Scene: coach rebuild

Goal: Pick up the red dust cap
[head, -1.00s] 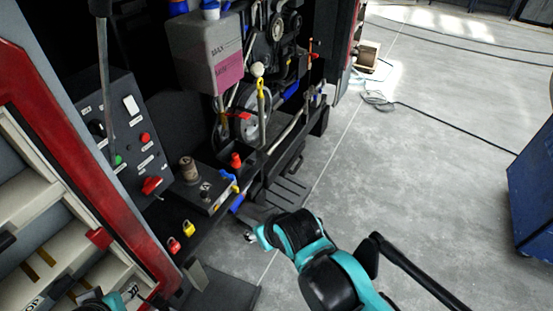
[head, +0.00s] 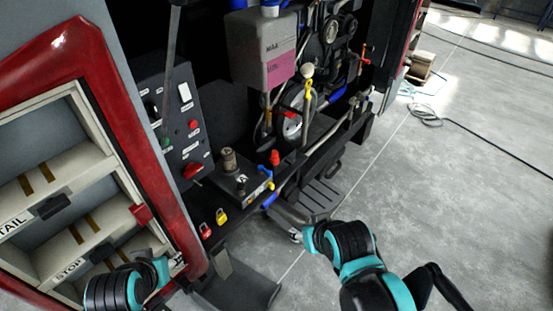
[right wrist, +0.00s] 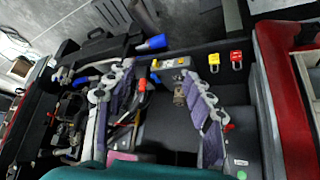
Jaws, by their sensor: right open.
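The red dust cap (head: 275,158) stands on the dark ledge, right of a grey box with a brass-coloured fitting. What looks like the same cap shows in the right wrist view (right wrist: 142,85) between my finger lines, apart from both fingers. My right gripper (right wrist: 157,70) is open and empty there. In the head view the right gripper (head: 298,237) is low in front of the ledge, below and right of the cap. My left gripper (head: 177,263) is at lower left beside the red-framed drawers; its fingers are too small to read.
A control panel (head: 178,115) with a red rotary knob stands left of the cap. A grey tank (head: 262,48) is above. Open floor (head: 440,210) lies to the right.

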